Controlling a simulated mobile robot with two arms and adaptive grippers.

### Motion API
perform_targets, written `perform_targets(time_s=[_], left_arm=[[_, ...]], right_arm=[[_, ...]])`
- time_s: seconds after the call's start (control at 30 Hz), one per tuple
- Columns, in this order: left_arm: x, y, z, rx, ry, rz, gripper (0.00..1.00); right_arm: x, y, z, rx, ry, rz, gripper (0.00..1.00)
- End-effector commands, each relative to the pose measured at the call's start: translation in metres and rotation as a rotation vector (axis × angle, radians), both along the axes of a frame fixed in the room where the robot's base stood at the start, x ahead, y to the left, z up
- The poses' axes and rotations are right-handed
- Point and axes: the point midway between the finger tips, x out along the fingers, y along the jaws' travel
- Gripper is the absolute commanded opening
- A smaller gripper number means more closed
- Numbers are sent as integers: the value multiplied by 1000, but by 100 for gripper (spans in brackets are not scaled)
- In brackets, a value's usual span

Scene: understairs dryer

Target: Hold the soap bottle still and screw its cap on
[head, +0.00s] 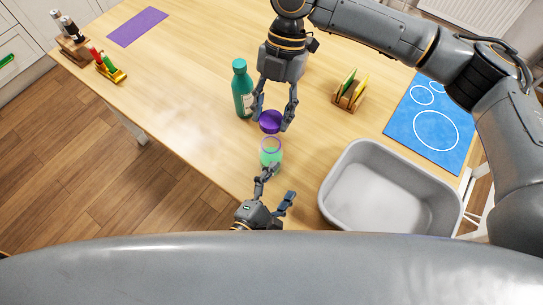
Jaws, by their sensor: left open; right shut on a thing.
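The soap bottle (271,158) is clear with green liquid inside and a purplish open rim. It stands upright near the table's front edge. The purple cap (270,121) is between the fingers of my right gripper (271,122), which is shut on it. The cap is apart from the bottle, just beyond its rim in the picture; its exact height is hard to tell. My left gripper (281,182) is open on the near side of the bottle. One finger is close to the bottle's lower side; I cannot tell whether it touches.
A teal bottle (243,92) stands close left of my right gripper. A grey tub (333,187) is at the right. A wooden holder (350,97), a blue mat (408,127), a purple mat (137,27) and a small rack (108,73) lie further off. The table's left side is mostly clear.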

Motion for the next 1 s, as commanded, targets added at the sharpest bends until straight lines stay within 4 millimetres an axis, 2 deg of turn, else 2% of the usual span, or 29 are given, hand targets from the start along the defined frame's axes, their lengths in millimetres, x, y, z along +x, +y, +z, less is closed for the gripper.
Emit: perform_targets(time_s=[0.2, 0.43, 0.63, 1.0], left_arm=[[-13, 7, -8, -457, 112, 220, 84], [-30, 29, -20, -820, 172, 408, 84], [-38, 39, -25, -941, 180, 472, 84], [-37, 40, -25, -951, 179, 476, 84]], right_arm=[[0, 0, 0, 1, 0, 0, 36], [0, 0, 0, 1, 0, 0, 36], [0, 0, 0, 1, 0, 0, 36], [0, 0, 0, 1, 0, 0, 36]])
